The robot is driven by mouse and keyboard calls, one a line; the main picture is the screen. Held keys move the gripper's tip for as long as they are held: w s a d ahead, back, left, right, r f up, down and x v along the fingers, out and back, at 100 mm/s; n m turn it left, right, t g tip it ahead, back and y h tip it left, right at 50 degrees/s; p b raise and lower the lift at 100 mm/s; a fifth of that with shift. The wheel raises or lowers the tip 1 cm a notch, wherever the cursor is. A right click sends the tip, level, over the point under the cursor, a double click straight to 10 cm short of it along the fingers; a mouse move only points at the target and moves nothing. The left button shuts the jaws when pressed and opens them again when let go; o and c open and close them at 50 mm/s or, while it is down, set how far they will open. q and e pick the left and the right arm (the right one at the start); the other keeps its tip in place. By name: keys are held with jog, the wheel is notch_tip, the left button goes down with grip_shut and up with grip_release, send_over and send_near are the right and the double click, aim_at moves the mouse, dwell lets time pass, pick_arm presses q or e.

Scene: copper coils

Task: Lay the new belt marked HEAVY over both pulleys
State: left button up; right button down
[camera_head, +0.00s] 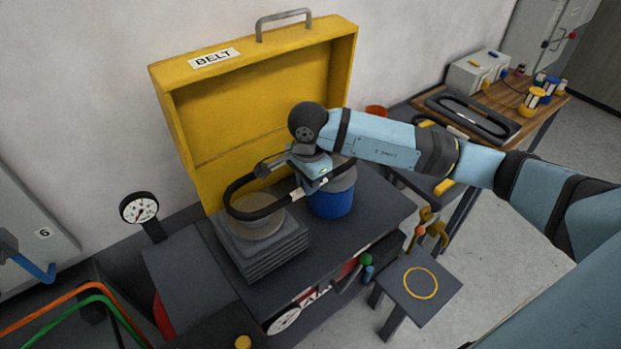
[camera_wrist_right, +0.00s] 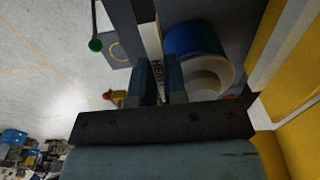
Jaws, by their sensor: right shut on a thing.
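The black belt (camera_head: 238,188) is a long loop with a white tag; the tag in the wrist view (camera_wrist_right: 156,72) reads partly as HEAVY. My right gripper (camera_head: 309,186) is shut on the belt's near side, between the pulleys. The belt's left end is at the upper part of the grey left pulley (camera_head: 258,229), which stands on dark stacked plates. Its right end is over the blue right pulley (camera_head: 330,203), partly hidden by my gripper. The blue pulley also shows in the wrist view (camera_wrist_right: 190,38). I cannot tell whether the belt rests on either pulley. My left gripper is out of view.
A yellow cover (camera_head: 255,100) marked BELT stands raised behind the pulleys. Another dark belt-like loop (camera_head: 472,117) lies on the bench at right. A gauge (camera_head: 140,208) stands at left. A small stand with a yellow ring (camera_head: 420,284) is in front at right.

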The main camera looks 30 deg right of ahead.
jog(key=shift+d+f+b, duration=0.15)
jog(key=shift+f+b, duration=0.15)
jog(key=shift+f, duration=1.2)
jog(key=shift+f+b, duration=0.85)
jog(key=shift+b, duration=0.1)
jog(key=c, duration=1.1)
grip_release()
jog(key=shift+r, duration=0.15)
notch_tip(320, 180, up, 14)
jog(key=b, duration=0.2)
jog(key=shift+f, duration=0.25)
